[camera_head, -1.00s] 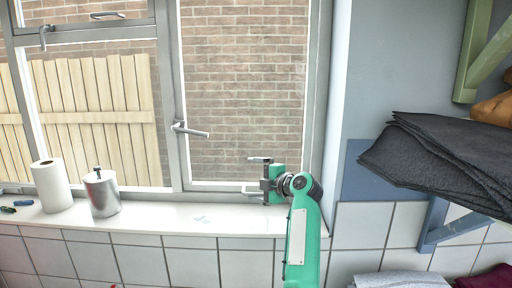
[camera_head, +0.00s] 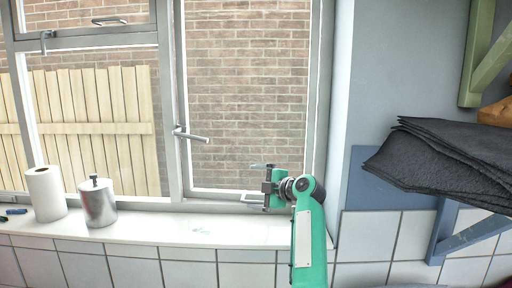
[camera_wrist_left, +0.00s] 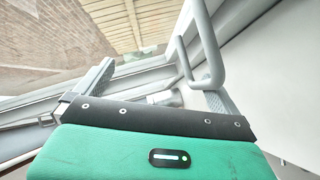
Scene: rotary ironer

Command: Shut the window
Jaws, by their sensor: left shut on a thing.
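The window (camera_head: 178,100) has a grey frame, with a right-hand pane in front of a brick wall. A lever handle (camera_head: 190,135) sticks out from the upright at that pane's left side. My left gripper (camera_head: 264,188) is at the pane's bottom rail, right of its middle. It is shut on a grey bar fitting (camera_head: 250,197) there, though the grip itself is partly hidden. In the left wrist view the gripper (camera_wrist_left: 158,92) has its fingers far apart, with bent grey rods (camera_wrist_left: 203,45) by the right finger. I cannot tell how far the pane stands open.
A white sill (camera_head: 200,232) runs below the window. A paper roll (camera_head: 45,194) and a metal canister (camera_head: 97,202) stand at its left; its middle is mostly clear. At the right, a dark folded cloth (camera_head: 445,160) lies near a green bracket (camera_head: 478,60) and a blue bracket (camera_head: 440,230).

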